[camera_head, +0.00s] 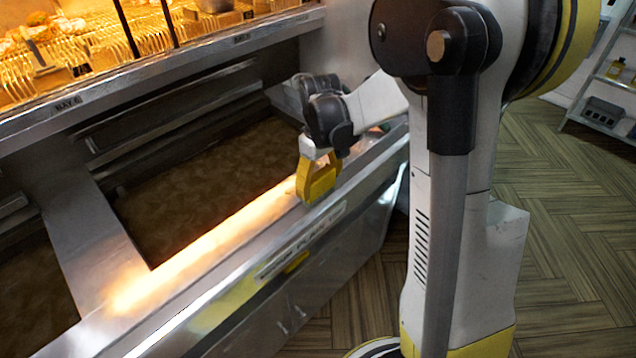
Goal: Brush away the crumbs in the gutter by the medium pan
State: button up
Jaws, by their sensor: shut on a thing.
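My gripper (318,178), with yellow at its end, points down over the front edge of the frying range. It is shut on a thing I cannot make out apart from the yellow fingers. No brush shape is clear. Below and left of it runs a long, brightly lit strip (222,238) along the front of the range, which looks like the gutter. Glare covers it, and no crumbs can be told apart. Behind the strip is a wide sunken pan (200,185) with brown contents. Another pan (35,295) is at the lower left. Which one is the medium pan I cannot tell.
A raised steel shelf edge (160,75) crosses the back, with fried food and wire racks (75,50) above it. A steel divider (85,225) separates the pans. Open wooden floor (560,230) lies at the right, with a shelf unit (605,90) beyond.

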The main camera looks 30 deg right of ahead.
jog(key=shift+r+p, duration=2.55)
jog(key=shift+r, duration=1)
